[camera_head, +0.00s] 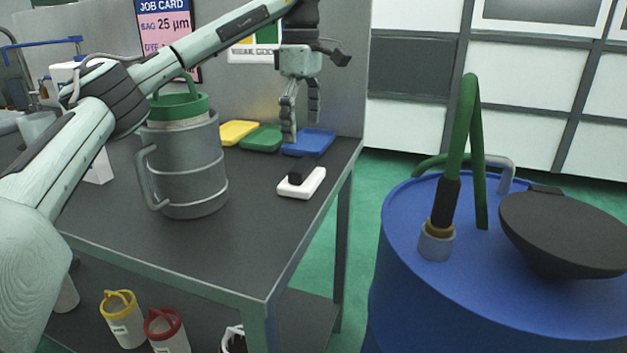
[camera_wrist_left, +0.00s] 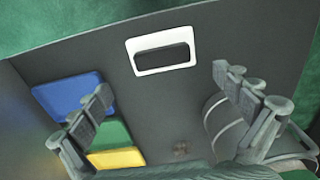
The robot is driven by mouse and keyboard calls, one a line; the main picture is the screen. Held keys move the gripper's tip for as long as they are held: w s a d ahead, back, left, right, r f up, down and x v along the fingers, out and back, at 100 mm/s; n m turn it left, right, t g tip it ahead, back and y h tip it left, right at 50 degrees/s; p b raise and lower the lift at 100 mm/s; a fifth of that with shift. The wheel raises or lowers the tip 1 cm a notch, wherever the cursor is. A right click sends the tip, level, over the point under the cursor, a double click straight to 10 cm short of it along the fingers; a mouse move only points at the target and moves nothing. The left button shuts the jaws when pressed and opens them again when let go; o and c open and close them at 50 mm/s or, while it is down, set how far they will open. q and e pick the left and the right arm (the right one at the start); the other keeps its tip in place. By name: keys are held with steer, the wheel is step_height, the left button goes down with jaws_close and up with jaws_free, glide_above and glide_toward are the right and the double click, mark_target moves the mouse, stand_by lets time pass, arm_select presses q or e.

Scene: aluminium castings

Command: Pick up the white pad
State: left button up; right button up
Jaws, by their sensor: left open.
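The white pad (camera_head: 314,182) lies flat on the dark bench top near its right edge, with a small black block on it. In the left wrist view the white pad (camera_wrist_left: 143,41) shows as a white frame around the dark block, above the gap between the fingers. My left gripper (camera_head: 302,130) points down over the bench, above and apart from the pad. Its fingers (camera_wrist_left: 162,80) are spread, with nothing between them. My right gripper is not in view.
A large grey canister (camera_head: 190,175) with a green top stands left of the pad. Yellow (camera_head: 238,131), green (camera_head: 262,138) and blue (camera_head: 310,145) trays lie behind. A blue drum (camera_head: 400,240) with a green hose stands right of the bench (camera_head: 235,240). The bench front is clear.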

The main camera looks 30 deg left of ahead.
mark_target(303, 164)
arm_select(q)
steer(key=f, duration=0.6)
steer(key=shift+s+f, duration=0.2)
steer(key=shift+f, duration=0.45)
steer(key=shift+c, duration=1.4)
steer(key=c, duration=0.9)
steer(key=shift+r, duration=0.2)
step_height(303, 164, up, 9)
steer(key=shift+w+f, duration=0.1)
steer(key=shift+f, duration=0.1)
steer(key=shift+r, duration=0.55)
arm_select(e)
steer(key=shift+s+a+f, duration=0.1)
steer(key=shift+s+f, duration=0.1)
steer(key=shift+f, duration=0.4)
